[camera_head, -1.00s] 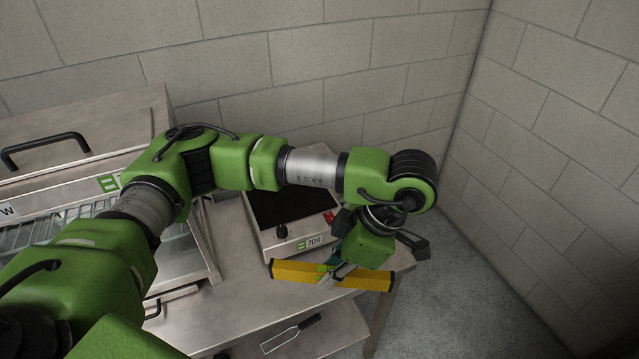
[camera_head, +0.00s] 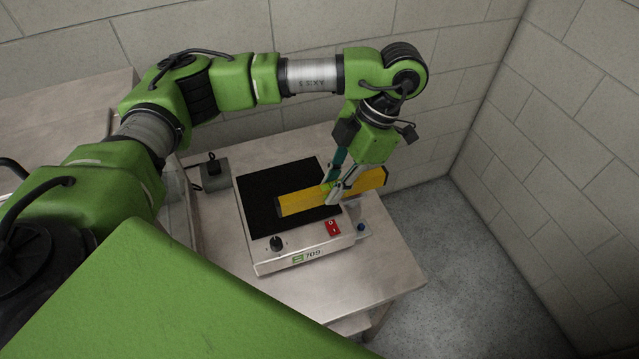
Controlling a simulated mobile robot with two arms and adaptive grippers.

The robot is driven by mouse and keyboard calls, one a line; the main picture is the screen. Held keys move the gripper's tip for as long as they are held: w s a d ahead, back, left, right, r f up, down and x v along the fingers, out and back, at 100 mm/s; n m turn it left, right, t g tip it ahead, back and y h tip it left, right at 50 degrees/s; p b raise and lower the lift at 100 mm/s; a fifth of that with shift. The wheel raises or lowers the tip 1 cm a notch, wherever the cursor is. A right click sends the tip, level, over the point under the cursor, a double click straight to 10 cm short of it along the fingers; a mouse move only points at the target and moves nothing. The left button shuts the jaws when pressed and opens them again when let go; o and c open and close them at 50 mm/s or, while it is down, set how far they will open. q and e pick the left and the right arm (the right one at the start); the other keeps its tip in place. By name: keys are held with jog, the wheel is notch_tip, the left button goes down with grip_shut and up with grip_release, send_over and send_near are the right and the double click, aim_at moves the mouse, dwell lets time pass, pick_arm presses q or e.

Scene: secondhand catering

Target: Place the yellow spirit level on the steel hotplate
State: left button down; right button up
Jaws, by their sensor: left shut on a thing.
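The yellow spirit level (camera_head: 303,199) is held by my left gripper (camera_head: 331,195), which is shut on it near its middle. The steel hotplate (camera_head: 259,252) has a black top (camera_head: 262,180), a black knob, a red switch and the label 709. The level's left part shows over the right half of the black top, and its right end sticks out past the hotplate's right side. I cannot tell whether the level touches the top. My right gripper is not in view.
The hotplate stands on a steel table (camera_head: 380,265). A small grey box with a black lever (camera_head: 213,173) stands at the hotplate's back left. Block walls rise behind and right.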

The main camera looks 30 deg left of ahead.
pick_arm(q)
jog(key=w+a+f, duration=0.1)
jog(key=f, duration=0.1)
jog(key=w+a+f, duration=0.1)
jog(key=a+f, duration=0.1)
jog(key=w+a+f+p, duration=0.1)
jog(key=w, duration=0.1)
jog(key=shift+w+a+f, duration=0.1)
jog(key=shift+a+f, duration=0.25)
jog(key=shift+f, duration=0.05)
jog(key=shift+w+a+f, duration=0.15)
jog(key=shift+a+f, duration=0.15)
jog(key=shift+f, duration=0.15)
notch_tip(320, 180, down, 3)
jog(key=shift+w+a+r+p, duration=0.1)
jog(key=shift+r+p, duration=0.1)
jog(key=shift+p, duration=0.4)
jog(key=shift+f, duration=0.4)
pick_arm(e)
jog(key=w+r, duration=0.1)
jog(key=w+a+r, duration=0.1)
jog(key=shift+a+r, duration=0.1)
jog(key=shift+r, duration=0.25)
pick_arm(q)
jog(key=c, duration=2.1)
grip_release()
jog(key=shift+o, duration=0.7)
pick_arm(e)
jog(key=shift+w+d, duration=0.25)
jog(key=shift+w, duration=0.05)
